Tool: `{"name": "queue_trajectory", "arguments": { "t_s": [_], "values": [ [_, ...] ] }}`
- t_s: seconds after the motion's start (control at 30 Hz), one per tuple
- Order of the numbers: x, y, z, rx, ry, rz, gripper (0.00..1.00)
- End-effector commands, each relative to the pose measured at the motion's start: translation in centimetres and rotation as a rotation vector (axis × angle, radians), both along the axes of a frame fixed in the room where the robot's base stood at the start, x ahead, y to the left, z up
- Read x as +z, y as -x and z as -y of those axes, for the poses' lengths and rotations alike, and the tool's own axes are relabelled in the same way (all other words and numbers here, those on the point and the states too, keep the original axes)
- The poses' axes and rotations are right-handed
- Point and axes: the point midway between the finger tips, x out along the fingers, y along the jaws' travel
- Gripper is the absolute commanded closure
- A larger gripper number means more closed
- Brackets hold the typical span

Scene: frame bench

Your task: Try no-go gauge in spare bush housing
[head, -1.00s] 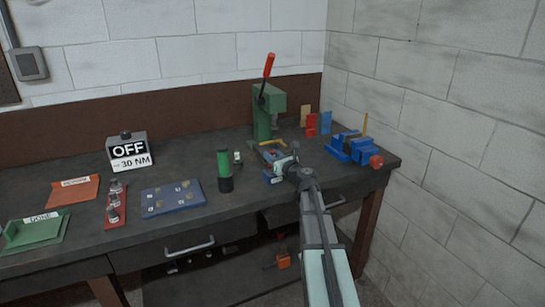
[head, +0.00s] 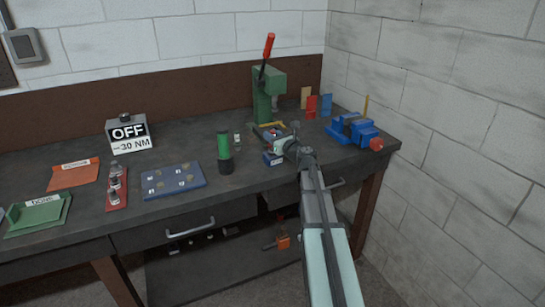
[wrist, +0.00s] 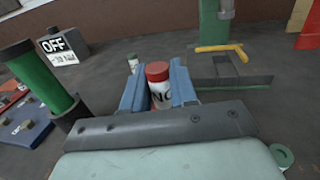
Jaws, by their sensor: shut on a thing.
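My gripper (wrist: 158,84) has blue fingers and is shut on the no-go gauge (wrist: 160,92), a white cylinder with a red cap and the letters "NO" showing. The gauge stands about upright between the fingers; its lower end is hidden. In the head view my gripper (head: 273,156) is over the bench in front of the green press, and the gauge is hard to make out there. Small metal parts stand in a red rack (head: 117,201) and lie on a numbered blue board (head: 172,180). I cannot tell which thing is the spare bush housing.
A green cylinder with a black base (head: 225,151) and a small white-and-green cylinder (head: 237,141) stand left of my gripper. The green press (head: 268,95) is behind it, the blue vise (head: 354,129) to the right. A "DONE" tray (head: 40,216) and an orange tray (head: 74,174) lie far left.

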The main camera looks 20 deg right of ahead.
Motion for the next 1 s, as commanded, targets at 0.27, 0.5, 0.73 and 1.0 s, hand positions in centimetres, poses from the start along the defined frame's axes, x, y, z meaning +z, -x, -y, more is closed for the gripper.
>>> {"name": "queue_trajectory", "arguments": {
  "t_s": [0.27, 0.5, 0.73, 1.0],
  "values": [
    [1.9, 0.0, 0.0, 0.0, 0.0, 0.001, 1.0],
    [3.4, 0.0, 0.0, 0.0, 0.0, 0.0, 1.0],
    [4.9, 0.0, 0.0, 0.0, 0.0, 0.001, 1.0],
    [6.0, 0.0, 0.0, 0.0, -0.001, 0.0, 1.0]
  ]
}}
